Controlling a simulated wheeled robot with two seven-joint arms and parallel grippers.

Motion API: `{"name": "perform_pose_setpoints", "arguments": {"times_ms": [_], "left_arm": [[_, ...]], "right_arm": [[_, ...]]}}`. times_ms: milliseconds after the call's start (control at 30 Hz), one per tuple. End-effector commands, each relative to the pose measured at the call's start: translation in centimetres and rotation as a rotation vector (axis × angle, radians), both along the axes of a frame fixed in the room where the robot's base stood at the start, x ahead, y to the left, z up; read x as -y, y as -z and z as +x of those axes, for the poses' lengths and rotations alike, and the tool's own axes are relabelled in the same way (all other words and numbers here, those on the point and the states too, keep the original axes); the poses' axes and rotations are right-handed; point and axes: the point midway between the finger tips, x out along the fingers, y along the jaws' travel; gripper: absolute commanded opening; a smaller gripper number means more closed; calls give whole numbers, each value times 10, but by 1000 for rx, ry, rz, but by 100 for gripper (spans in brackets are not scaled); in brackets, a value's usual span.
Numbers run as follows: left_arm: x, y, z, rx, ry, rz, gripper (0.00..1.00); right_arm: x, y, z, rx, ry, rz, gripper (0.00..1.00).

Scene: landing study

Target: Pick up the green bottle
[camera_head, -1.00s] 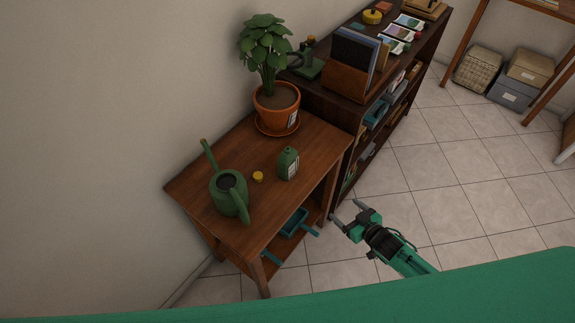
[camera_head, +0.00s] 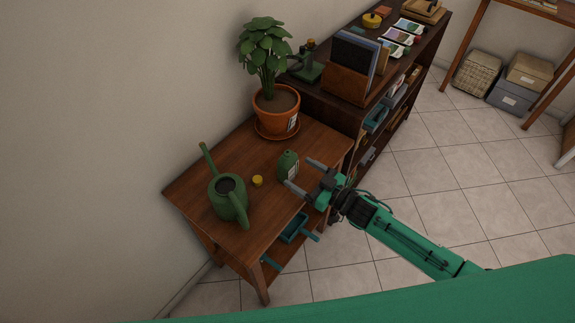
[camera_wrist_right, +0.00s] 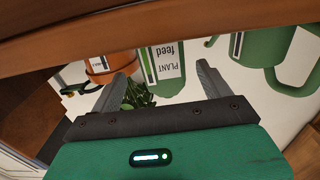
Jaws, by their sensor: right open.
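The green bottle (camera_head: 287,164) stands upright on the small wooden table, just left of my right gripper. In the right wrist view the bottle (camera_wrist_right: 166,72) appears upside down with a white "PLANT feed" label, between the two fingers in the picture. My right gripper (camera_head: 300,173) is open and empty, its fingertips close to the bottle's right side. I cannot tell whether they reach around it. The fingers also show in the right wrist view (camera_wrist_right: 164,62). My left gripper is not in view.
A green watering can (camera_head: 228,193) and a yellow cap (camera_head: 257,181) are left of the bottle on the table (camera_head: 205,171). A potted plant (camera_head: 276,107) stands behind. A dark shelf (camera_head: 335,113) adjoins at the right. Blue trays (camera_head: 293,229) sit on the lower level.

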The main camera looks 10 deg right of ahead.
Motion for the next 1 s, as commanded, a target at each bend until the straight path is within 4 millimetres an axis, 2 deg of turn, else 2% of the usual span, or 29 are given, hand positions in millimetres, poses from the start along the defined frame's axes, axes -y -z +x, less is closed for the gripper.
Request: {"name": "perform_pose_setpoints", "arguments": {"times_ms": [133, 400, 733, 767, 1000], "left_arm": [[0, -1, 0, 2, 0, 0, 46], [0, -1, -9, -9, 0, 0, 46], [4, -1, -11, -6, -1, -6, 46], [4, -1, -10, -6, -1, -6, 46], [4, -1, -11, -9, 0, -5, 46]], "right_arm": [[-8, 0, 6, -1, 1, 1, 80], [-36, 2, 31, 1, 1, -1, 80], [-41, 4, 36, -1, 1, -2, 80], [-41, 4, 36, -1, 1, -2, 76], [-41, 4, 36, -1, 1, -2, 32]]}}
